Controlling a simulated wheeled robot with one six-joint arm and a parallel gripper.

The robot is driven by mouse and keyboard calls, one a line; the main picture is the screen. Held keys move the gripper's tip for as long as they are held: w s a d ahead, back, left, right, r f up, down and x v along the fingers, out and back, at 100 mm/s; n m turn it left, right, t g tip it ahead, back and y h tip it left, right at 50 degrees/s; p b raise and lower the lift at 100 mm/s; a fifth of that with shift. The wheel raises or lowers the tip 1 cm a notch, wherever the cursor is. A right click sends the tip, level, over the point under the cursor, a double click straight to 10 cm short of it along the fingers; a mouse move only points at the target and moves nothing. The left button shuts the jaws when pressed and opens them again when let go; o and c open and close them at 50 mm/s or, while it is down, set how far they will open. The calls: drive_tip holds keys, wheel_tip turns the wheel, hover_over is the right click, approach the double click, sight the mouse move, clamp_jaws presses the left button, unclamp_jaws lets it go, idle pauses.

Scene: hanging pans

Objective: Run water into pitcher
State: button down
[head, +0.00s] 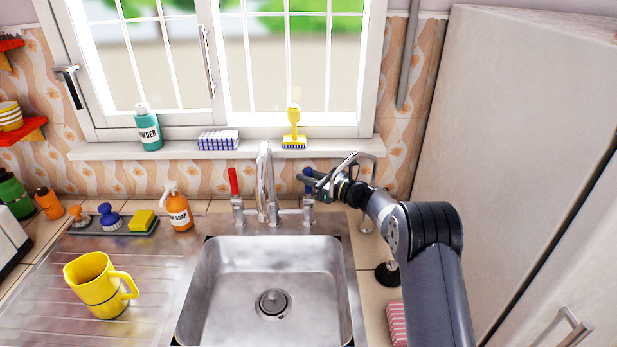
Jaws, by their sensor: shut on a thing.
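The yellow pitcher (88,272) stands on the ribbed steel draining board, left of the sink basin (225,290). Its handle points right and its mouth is up; I cannot tell what is inside. The chrome tap (264,185) rises behind the basin, with a red lever (233,182) on its left and a blue lever (309,174) on its right. No water shows below the spout. My gripper (313,182) reaches in from the right and is shut on the blue lever. Its fingers partly hide the lever.
An orange soap bottle (177,208), a yellow sponge (142,220) and brushes stand behind the draining board. The sill holds a teal powder bottle (148,128) and a yellow brush (294,128). A tall pale cabinet (510,130) borders the right. The basin is empty.

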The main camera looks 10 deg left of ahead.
drive_tip(key=shift+f+b, duration=0.1)
drive_tip(key=shift+b, duration=0.2)
drive_tip(key=shift+s+f+b, duration=0.2)
drive_tip(key=shift+b, duration=0.95)
drive_tip(key=n+b, duration=0.1)
drive_tip(key=b, duration=0.2)
drive_tip(key=s+n+y+b, duration=0.1)
drive_tip(key=b, duration=0.2)
drive_tip(key=shift+s+d+f, duration=0.1)
drive_tip(key=shift+s+d, duration=0.1)
drive_tip(key=shift+d, duration=0.05)
drive_tip(key=b, duration=0.3)
drive_tip(key=shift+s+n+y, duration=0.3)
drive_tip(key=shift+n+y, duration=0.1)
drive_tip(key=shift+d+r, duration=0.1)
drive_tip(key=shift+r, duration=0.1)
drive_tip(key=c, duration=1.3)
unclamp_jaws()
